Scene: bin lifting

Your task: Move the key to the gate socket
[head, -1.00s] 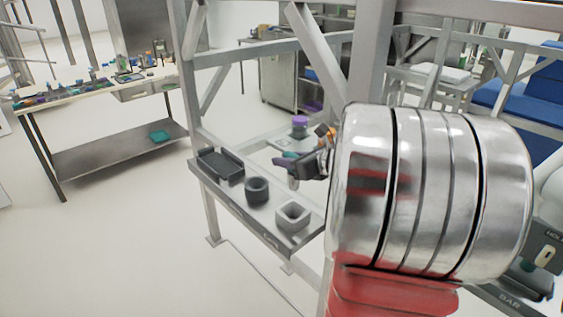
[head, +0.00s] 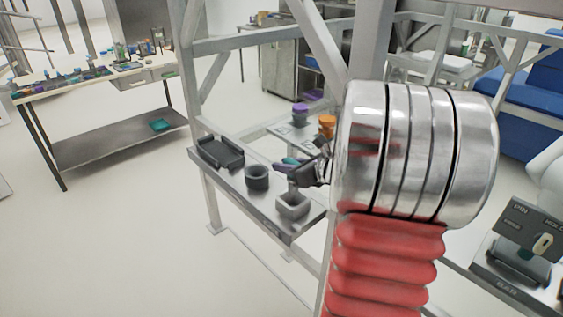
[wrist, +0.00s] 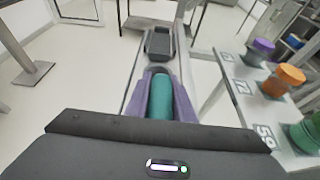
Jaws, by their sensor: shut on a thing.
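My gripper (head: 284,167) is shut on a teal, rounded bar, which I take to be the key (wrist: 161,97). In the wrist view the key lies between the purple fingers. In the head view a teal bit of it shows at the fingers, close above the light grey square socket (head: 293,207). I cannot tell whether the key's lower end touches this socket. A dark round socket (head: 257,178) and a black tray (head: 219,152) stand left of it on the same shelf. No label shows which is the gate socket.
A numbered side shelf (wrist: 233,88) holds a purple-topped jar (wrist: 262,48), an orange jar (wrist: 285,80) and a green one (wrist: 306,133). Grey frame posts (head: 370,45) stand close around my arm. A control panel (head: 530,232) is at the right.

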